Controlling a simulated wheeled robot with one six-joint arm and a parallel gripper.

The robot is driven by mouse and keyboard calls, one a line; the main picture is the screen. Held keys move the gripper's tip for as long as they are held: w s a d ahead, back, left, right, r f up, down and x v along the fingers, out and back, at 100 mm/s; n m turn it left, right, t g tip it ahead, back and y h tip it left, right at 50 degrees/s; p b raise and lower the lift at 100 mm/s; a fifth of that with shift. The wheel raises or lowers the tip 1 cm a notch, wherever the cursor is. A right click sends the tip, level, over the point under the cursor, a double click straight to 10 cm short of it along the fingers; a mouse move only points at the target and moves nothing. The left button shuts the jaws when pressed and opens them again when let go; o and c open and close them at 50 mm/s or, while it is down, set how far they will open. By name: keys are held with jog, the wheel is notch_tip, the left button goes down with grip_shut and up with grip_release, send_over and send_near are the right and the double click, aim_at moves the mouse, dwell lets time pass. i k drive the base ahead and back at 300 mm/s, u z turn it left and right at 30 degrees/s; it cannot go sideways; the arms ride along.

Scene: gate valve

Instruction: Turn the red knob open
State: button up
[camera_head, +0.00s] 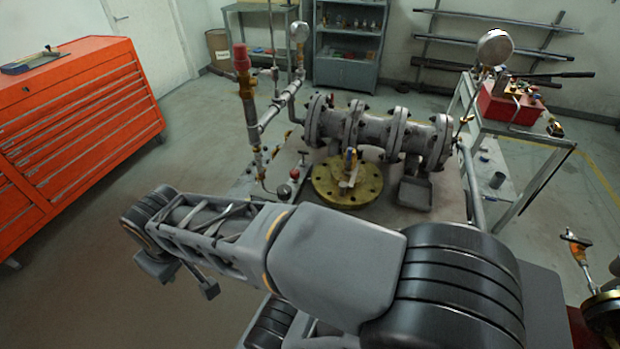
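A small round red knob (294,173) sits low on the pipework at the near left of the valve assembly, beside a dark round knob. A taller red cap (241,57) tops the upright pipe at the left; I cannot tell for certain which of the two red parts is the task's knob. My gripper (182,278) hangs at the left end of my arm, over bare floor, left of and apart from the assembly. Its two fingers look spread, with nothing seen between them. The red parts' exact turn positions are not readable.
A flanged grey pipe (378,131) lies across the bench behind a brass flange (347,184). Gauges stand above it. An orange tool cabinet (75,125) is at left. A cart with a red toolbox (512,102) is at right. Floor between cabinet and bench is clear.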

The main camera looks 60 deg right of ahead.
aim_at(294, 173)
jog(key=k, duration=0.6)
jog(key=z, duration=1.1)
jog(key=i, duration=0.5)
jog(key=z, duration=0.05)
